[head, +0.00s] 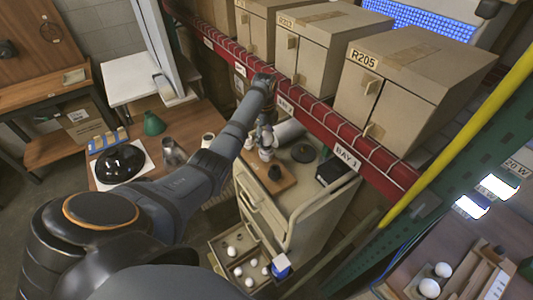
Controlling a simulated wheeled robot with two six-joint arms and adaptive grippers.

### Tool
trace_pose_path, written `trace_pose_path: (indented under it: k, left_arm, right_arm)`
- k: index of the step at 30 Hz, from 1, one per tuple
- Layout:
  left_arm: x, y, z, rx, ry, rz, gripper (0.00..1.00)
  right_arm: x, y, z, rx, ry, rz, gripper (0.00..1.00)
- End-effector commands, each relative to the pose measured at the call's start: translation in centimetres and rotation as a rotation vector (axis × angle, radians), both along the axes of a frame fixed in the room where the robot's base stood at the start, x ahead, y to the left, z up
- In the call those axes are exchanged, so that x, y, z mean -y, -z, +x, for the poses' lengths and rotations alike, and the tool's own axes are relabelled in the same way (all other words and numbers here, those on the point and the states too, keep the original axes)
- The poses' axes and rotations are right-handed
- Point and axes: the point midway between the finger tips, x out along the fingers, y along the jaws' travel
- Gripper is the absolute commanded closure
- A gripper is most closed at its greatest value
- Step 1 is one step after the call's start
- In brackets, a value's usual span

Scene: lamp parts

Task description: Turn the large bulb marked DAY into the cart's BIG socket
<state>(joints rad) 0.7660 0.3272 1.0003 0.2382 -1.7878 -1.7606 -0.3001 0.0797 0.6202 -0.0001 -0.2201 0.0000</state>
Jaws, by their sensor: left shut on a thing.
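My left gripper (265,134) is over the cart (310,210), at the back of its top. It is shut on a small-looking white bulb (267,154), which sits just under the fingers above or at a wooden board (264,184). At this size I cannot read any marking on the bulb, nor tell whether it touches a socket. A dark socket (275,173) stands on the board, nearer the camera than the bulb. The socket labels are not legible. My right gripper is not in view.
The cart top also holds a dark round piece (303,153), a white cylinder (287,132) and a black box (333,169). An open drawer (232,245) below holds several white bulbs. The red shelf beam (300,105) with cartons runs close behind my arm.

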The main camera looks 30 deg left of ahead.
Motion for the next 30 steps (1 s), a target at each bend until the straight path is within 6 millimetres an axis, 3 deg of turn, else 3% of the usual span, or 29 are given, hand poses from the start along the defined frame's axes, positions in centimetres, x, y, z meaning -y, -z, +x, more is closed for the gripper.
trace_pose_path:
  k: [6, 15, 26, 29, 30]
  left_arm:
    - [0.07, 0.08, 0.01, -0.002, 0.047, -0.001, 0.72]
    - [0.15, 0.19, 0.37, -0.003, 0.551, 0.0, 0.72]
    - [0.18, 0.19, 0.41, -0.002, 0.618, -0.001, 0.72]
    - [0.29, 0.21, 0.48, -0.002, 0.765, -0.002, 0.72]
    - [0.3, 0.22, 0.49, -0.003, 0.797, -0.002, 0.46]
  right_arm:
    - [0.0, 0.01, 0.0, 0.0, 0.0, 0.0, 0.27]
    - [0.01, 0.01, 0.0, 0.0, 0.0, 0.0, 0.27]
    - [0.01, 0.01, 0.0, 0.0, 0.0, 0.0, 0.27]
    - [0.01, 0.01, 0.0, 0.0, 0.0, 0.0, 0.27]
    - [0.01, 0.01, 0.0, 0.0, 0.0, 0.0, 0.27]
